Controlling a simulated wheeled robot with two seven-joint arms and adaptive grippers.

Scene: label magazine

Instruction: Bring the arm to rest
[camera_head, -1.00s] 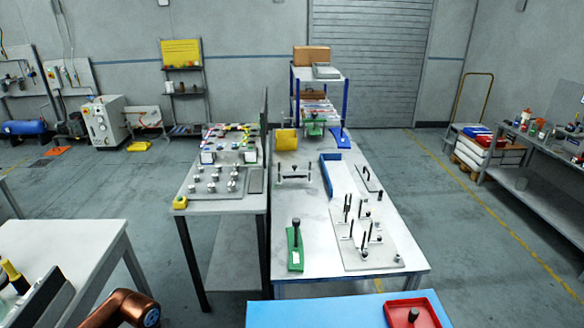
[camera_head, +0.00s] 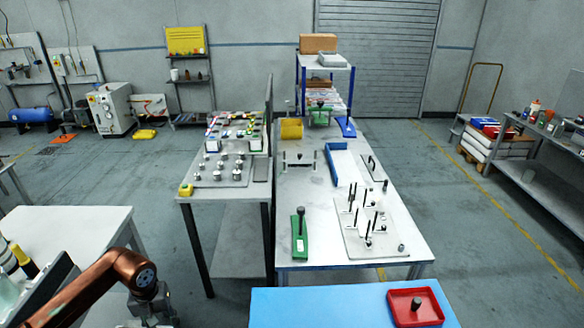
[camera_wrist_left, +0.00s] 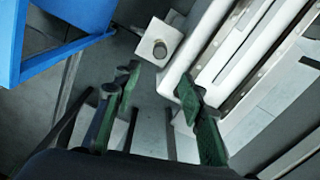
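My left arm, copper-coloured, comes in at the lower left of the head view. Its gripper (camera_head: 152,312) hangs downward between the white table and the blue table, low in the picture and partly cut off. In the left wrist view my left gripper (camera_wrist_left: 158,102) has its two green-padded fingers well apart. Nothing is between them; floor and white frame parts show beyond. My right arm and gripper are not in view.
A white table (camera_head: 75,228) stands at the left, with bottles partly behind my arm. A blue-topped table (camera_head: 335,305) holding a red tray (camera_head: 432,318) is at the bottom right. A metal workbench (camera_head: 320,215) with fixtures stands ahead. Open floor lies between them.

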